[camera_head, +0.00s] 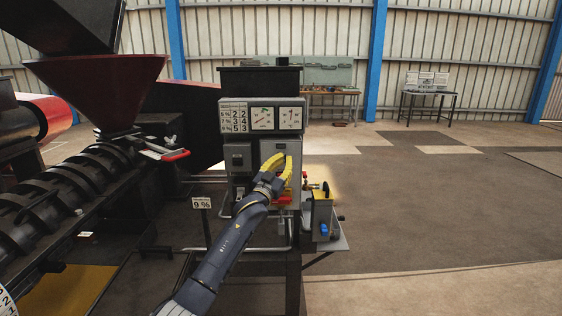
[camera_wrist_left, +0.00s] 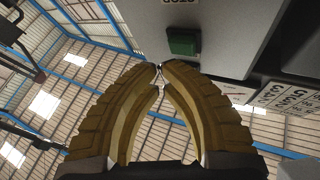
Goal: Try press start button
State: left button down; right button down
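A green square button (camera_wrist_left: 182,41) sits on a grey panel in the left wrist view, under a label cut off by the top edge. My left gripper (camera_head: 285,158) is at the front of the grey control cabinet (camera_head: 238,186) in the head view. Its yellow fingers also show in the left wrist view (camera_wrist_left: 160,69), with tips together and nothing held between them. The tips appear just below the button there; whether they touch the panel I cannot tell. The button cannot be made out in the head view. My right gripper is not in view.
A dark screw press (camera_head: 60,195) with a red hopper (camera_head: 97,85) fills the left. A small stand with blue parts (camera_head: 323,215) is right of my gripper. The floor at right is clear.

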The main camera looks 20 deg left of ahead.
pick_arm(q)
jog(key=shift+w+a, duration=0.25)
jog(key=shift+w, duration=0.6)
dwell(2.1)
jog(key=shift+s, duration=0.1)
jog(key=shift+s+d, duration=0.25)
jog(key=shift+s, duration=0.5)
jog(key=shift+s+d, duration=0.25)
jog(key=shift+s, duration=0.55)
jog(key=shift+s+d, duration=0.25)
jog(key=shift+s, duration=0.55)
jog(key=shift+s+d, duration=0.25)
jog(key=shift+s, duration=0.55)
jog(key=shift+f, duration=0.1)
